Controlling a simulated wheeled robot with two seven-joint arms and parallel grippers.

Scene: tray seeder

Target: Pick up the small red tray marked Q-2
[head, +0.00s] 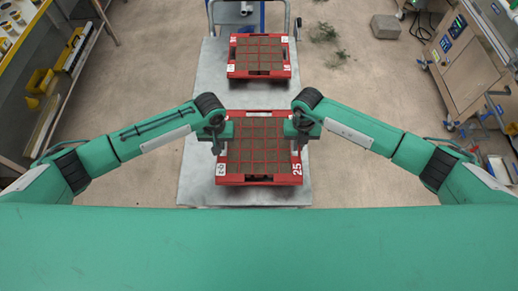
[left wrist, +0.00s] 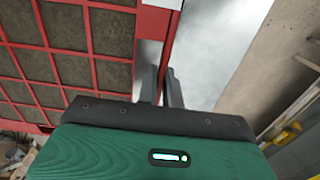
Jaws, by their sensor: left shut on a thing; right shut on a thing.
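A red tray (head: 258,181) with soil-filled square cells is in the lower middle of the head view. Its left front label looks like Q-2 turned around, and its right label looks like 25. My left gripper (head: 217,147) is shut on the tray's left side wall. In the left wrist view, the fingers (left wrist: 163,88) straddle the thin red wall of the tray (left wrist: 101,75). My right gripper (head: 302,138) is shut on the tray's right side wall. The fingertips are partly hidden, and I cannot tell whether the tray is touching the surface under it.
A second red tray (head: 262,76) with similar cells lies further back on the grey surface (head: 197,185). A shelf with yellow bins (head: 40,81) stands at left. A grey block (head: 385,27) and plant bits (head: 324,32) lie on the floor.

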